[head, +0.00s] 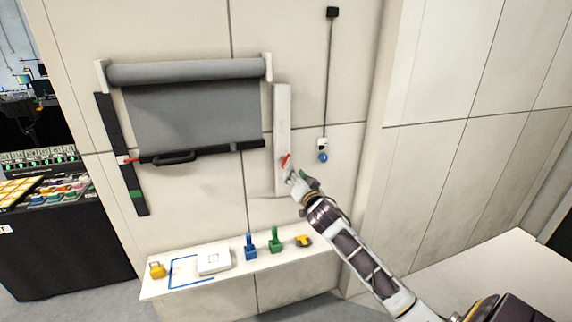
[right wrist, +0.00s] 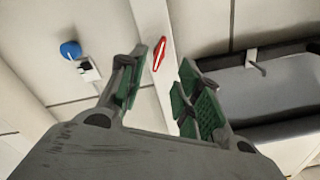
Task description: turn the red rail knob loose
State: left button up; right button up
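A red rail knob (head: 286,159), long and narrow, sits on the white vertical rail (head: 283,110) right of the grey roller screen. In the right wrist view the red knob (right wrist: 160,53) shows as a slim tilted handle on the pale rail. My right gripper (head: 293,174) is just below and right of it in the head view. In the right wrist view my right gripper (right wrist: 163,58) is open, with green pads apart and the knob seen between the fingertips. I cannot tell whether a finger touches it. My left gripper is not in view.
The grey roller screen (head: 195,105) has a black handle bar (head: 175,157). A dark rail (head: 120,150) with another red piece (head: 130,160) stands left. A blue knob (head: 323,157) hangs right. A white shelf (head: 205,275) below holds a yellow padlock, white box and tools.

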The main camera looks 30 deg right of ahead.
aim_at(286, 164)
jog(key=shift+p+x, duration=0.3)
jog(key=shift+x, duration=2.1)
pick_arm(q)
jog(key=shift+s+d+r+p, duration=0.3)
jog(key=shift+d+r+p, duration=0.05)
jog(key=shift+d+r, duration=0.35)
pick_arm(e)
jog(key=shift+x, duration=2.65)
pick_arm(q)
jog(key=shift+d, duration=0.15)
pick_arm(e)
grip_shut()
